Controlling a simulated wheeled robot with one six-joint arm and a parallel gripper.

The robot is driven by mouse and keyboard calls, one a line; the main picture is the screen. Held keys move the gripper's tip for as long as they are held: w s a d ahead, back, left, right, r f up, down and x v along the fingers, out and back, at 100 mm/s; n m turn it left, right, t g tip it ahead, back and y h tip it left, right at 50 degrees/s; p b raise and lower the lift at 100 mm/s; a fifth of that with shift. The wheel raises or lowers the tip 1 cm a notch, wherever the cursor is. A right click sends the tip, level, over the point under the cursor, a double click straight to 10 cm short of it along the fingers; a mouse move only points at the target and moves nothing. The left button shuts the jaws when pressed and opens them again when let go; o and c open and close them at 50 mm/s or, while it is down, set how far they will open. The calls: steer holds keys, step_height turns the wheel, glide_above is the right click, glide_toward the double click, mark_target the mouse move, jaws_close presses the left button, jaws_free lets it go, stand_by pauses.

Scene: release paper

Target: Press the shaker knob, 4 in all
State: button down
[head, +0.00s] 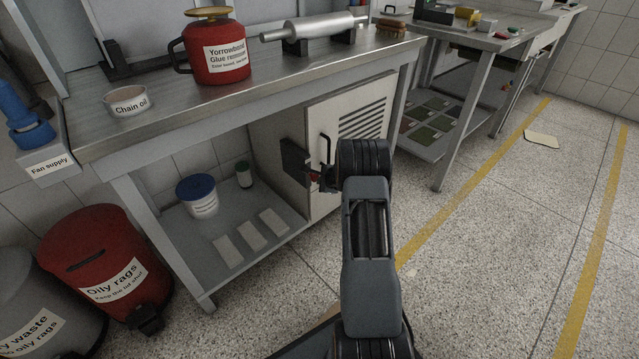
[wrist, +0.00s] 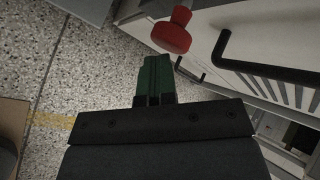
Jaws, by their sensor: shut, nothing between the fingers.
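The red knob (wrist: 171,36), on a short red stem, stands out beside the pale cabinet in the wrist view. A small red part (head: 314,177), probably this knob, shows below the door handle in the head view, partly covered by my arm. My gripper (wrist: 156,62) has its green fingers shut together with nothing between them. Their tips lie just below and slightly left of the knob in the wrist view. A narrow gap seems to show, but I cannot tell the depth between them. In the head view my fingers cannot be made out.
A black door handle (wrist: 222,48) is close right of the knob. The cabinet (head: 345,120) stands under the bench (head: 180,112). A dark square block (head: 295,163) shows by the cabinet edge. A blue-lidded tub (head: 199,203) is on the lower shelf.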

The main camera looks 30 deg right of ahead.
stand_by(0.5)
steer(key=shift+s+d+b, duration=0.15)
steer(key=shift+s+b, duration=0.7)
steer(key=shift+s, duration=0.05)
steer(key=shift+s+d+b, duration=0.15)
steer(key=shift+s+b, duration=0.65)
steer(key=shift+s, duration=0.1)
steer(key=shift+s, duration=0.1)
steer(key=shift+s+d+b, duration=0.25)
steer(key=shift+s+b, duration=0.5)
steer(key=shift+s, duration=0.45)
steer(key=shift+s+d+b, duration=0.2)
steer(key=shift+s+b, duration=0.5)
steer(key=shift+s, duration=0.45)
